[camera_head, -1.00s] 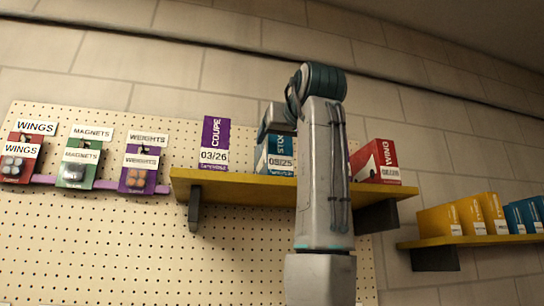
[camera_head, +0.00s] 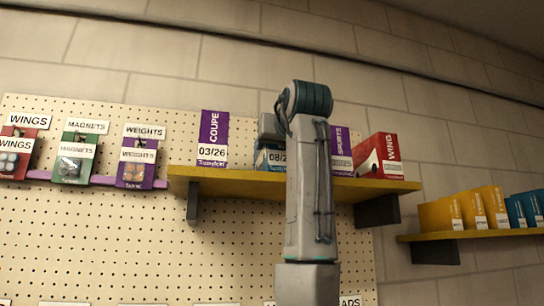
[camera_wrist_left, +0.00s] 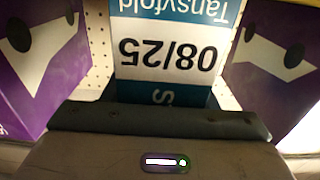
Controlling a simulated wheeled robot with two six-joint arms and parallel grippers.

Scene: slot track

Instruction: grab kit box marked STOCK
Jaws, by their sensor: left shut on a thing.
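A blue kit box (camera_head: 270,158) stands at the middle of the yellow shelf (camera_head: 240,187), its upper part covered by my left gripper (camera_head: 268,127). Its white label starts "08/2" in the head view. In the left wrist view the blue box (camera_wrist_left: 165,60) shows upside down, with "Tansyfold", "08/25" and a word starting with "S"; the rest of that word is hidden. My left gripper (camera_wrist_left: 160,122) is shut on this box at its top. Its fingertips are hidden in the head view. My right gripper is not in view.
A purple COUPE box (camera_head: 213,138) stands left of the blue box. A purple SPURTS box (camera_head: 341,150) and a red WING box (camera_head: 380,157) stand to the right. Pegboard packs (camera_head: 138,160) hang at left. A second shelf (camera_head: 470,236) holds yellow and blue boxes.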

